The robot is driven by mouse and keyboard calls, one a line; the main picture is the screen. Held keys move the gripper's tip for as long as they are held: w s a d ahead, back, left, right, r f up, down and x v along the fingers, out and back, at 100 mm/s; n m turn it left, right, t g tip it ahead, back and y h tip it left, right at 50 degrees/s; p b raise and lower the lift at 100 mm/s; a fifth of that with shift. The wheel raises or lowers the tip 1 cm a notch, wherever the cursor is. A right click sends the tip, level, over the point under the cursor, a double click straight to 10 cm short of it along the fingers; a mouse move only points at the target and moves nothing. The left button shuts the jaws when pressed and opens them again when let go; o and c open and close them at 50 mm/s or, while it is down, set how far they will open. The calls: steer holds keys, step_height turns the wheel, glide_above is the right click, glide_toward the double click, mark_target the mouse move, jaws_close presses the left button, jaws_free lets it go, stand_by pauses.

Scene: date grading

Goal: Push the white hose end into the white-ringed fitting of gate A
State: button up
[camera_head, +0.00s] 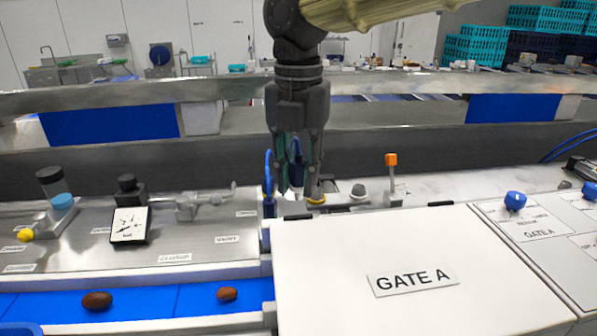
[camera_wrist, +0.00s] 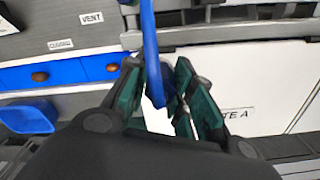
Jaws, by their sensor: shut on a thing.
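My gripper (camera_head: 300,188) points down at the rear edge of the white GATE A cover (camera_head: 350,255). In the wrist view its green-padded fingers (camera_wrist: 165,105) are shut on a blue hose (camera_wrist: 150,45). The hose also shows as a blue loop beside the fingers (camera_head: 268,172). A white patch below the hose could be its end or the cover; I cannot tell which. A fitting with a yellow ring (camera_head: 316,199) sits right by the fingertips. A grey fitting (camera_head: 358,190) stands to its right. I cannot make out a white ring; the fingers may hide it.
An orange-topped lever (camera_head: 391,162) stands upright to the right of the fittings. A steel deck with a dial gauge (camera_head: 130,224) lies left, above a blue belt (camera_head: 165,303) carrying brown dates. A blue knob (camera_head: 515,201) is on the right panel. A steel rail runs behind.

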steer(key=shift+w+a+r+p, duration=0.15)
steer(key=shift+w+p, duration=0.15)
steer(key=shift+w, duration=0.35)
steer(key=w+d+p, duration=0.2)
steer(key=d+p, duration=0.2)
steer(key=d, duration=0.9)
steer(key=shift+w+d, duration=0.3)
steer(key=shift+d, duration=0.1)
stand_by(1.1)
steer(key=w+a+f+p, duration=0.1)
steer(key=w+p, duration=0.2)
steer(key=w, duration=0.5)
steer(key=shift+w+a+f+p, duration=0.2)
steer(key=shift+a+f+p, duration=0.1)
steer(key=shift+a+p, duration=0.1)
stand_by(0.9)
steer(key=shift+f, duration=1.35)
stand_by(1.1)
